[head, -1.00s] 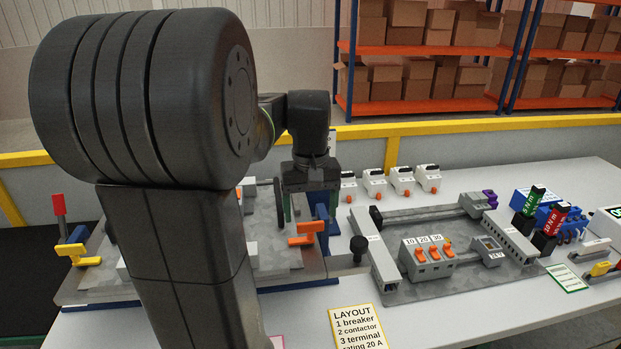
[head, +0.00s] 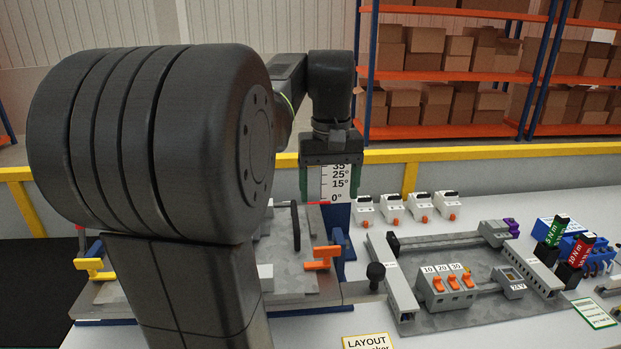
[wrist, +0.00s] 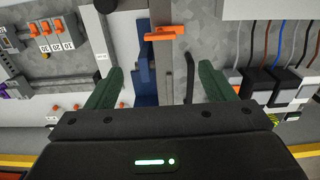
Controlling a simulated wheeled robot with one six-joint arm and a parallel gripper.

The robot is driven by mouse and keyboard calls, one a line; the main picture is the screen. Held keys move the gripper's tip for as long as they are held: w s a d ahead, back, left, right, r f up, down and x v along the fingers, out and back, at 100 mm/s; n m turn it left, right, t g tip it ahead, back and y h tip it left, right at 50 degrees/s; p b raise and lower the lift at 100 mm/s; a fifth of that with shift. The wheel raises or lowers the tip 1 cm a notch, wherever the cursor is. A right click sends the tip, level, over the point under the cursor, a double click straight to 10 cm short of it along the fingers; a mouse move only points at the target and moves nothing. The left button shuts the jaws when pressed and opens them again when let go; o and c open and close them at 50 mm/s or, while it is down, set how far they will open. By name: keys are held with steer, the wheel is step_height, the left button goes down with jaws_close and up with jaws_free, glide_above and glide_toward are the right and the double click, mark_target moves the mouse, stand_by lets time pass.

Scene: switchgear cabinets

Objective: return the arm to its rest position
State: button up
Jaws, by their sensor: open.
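My gripper (head: 331,182) hangs fingers down over the back of the bench, just in front of an angle scale card (head: 337,183) in the head view. Its green fingers stand apart with nothing between them. In the wrist view my gripper (wrist: 158,85) also shows spread fingers, with the blue block (wrist: 146,72), a dark lever (wrist: 189,78) and the grey plate beyond the gap. My arm's large dark joint hides much of the left fixture in the head view.
An orange handle (head: 320,258) and a yellow handle (head: 93,268) stand on the left fixture. To the right are a panel with orange switches (head: 446,283), several white breakers (head: 420,206) and torque drivers (head: 575,257). A yellow rail (head: 450,166) runs behind; shelves stand beyond.

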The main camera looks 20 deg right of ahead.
mark_target(327, 247)
steer(key=shift+f, duration=0.1)
step_height(327, 247, down, 14)
steer(key=shift+r+p, duration=0.1)
steer(key=shift+p, duration=0.2)
steer(key=shift+r, duration=0.2)
stand_by(0.4)
